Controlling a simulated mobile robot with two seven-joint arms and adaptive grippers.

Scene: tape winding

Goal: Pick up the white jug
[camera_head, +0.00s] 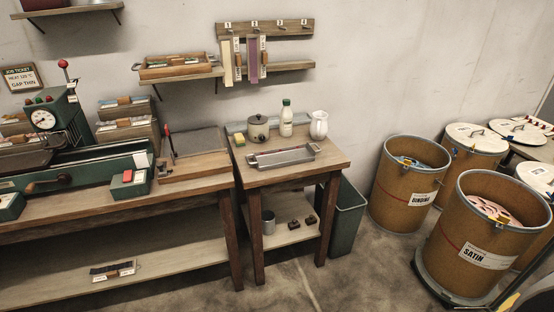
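The white jug (318,125) stands upright at the back right of the small wooden side table (325,160). It is close to the table's right edge. A white bottle with a green cap (286,118) stands to its left, apart from it. A shallow metal tray (281,158) lies in front of it. Neither of my grippers shows in the head view.
A lidded pot (258,128) and a yellow sponge (239,140) stand left of the bottle. A dark green bin (346,222) stands beside the table. Large drums (408,187) fill the right side. The floor in front of the table is clear.

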